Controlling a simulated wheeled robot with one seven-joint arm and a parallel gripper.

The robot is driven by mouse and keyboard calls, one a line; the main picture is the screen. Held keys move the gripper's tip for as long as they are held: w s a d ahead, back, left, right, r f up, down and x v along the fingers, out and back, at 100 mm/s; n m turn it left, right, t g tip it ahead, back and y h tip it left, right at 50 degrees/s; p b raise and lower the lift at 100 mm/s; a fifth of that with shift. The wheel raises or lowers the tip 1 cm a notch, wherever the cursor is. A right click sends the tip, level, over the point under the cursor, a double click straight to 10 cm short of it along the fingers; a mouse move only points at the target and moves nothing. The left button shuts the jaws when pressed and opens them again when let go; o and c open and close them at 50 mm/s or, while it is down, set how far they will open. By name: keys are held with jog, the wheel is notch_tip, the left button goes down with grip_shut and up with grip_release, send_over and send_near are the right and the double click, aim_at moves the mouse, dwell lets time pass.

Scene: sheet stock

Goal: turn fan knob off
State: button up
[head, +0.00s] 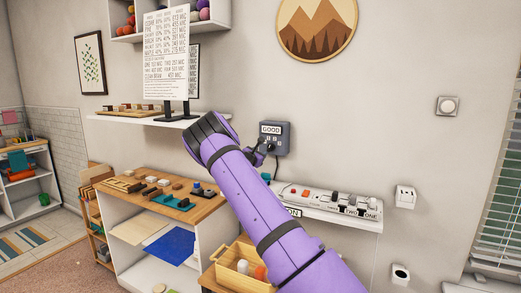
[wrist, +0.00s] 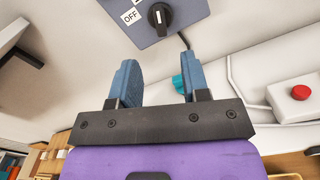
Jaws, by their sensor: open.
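A grey-blue control box (head: 273,139) is mounted on the wall, with a "GOOD" label on its front. In the wrist view the box (wrist: 182,14) shows a black round knob (wrist: 160,17) with a white line that runs roughly up and down in the picture. An "OFF" label (wrist: 130,16) is to the left of the knob. My gripper (wrist: 157,64) is open and empty, its two blue fingers apart, just below the box in the wrist view and not touching the knob. In the head view my purple arm hides most of the gripper.
A white shelf (head: 345,215) with a strip of switches and a red button (wrist: 300,92) is below right of the box. A cable hangs from the box. A shelf with a printed sign (head: 166,55) is at upper left. A wooden-topped bench (head: 128,172) stands at lower left.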

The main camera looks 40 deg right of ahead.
aim_at(269, 147)
jog(key=x, duration=1)
jog(key=shift+w+d, duration=0.15)
jog(key=shift+d, duration=0.15)
grip_shut()
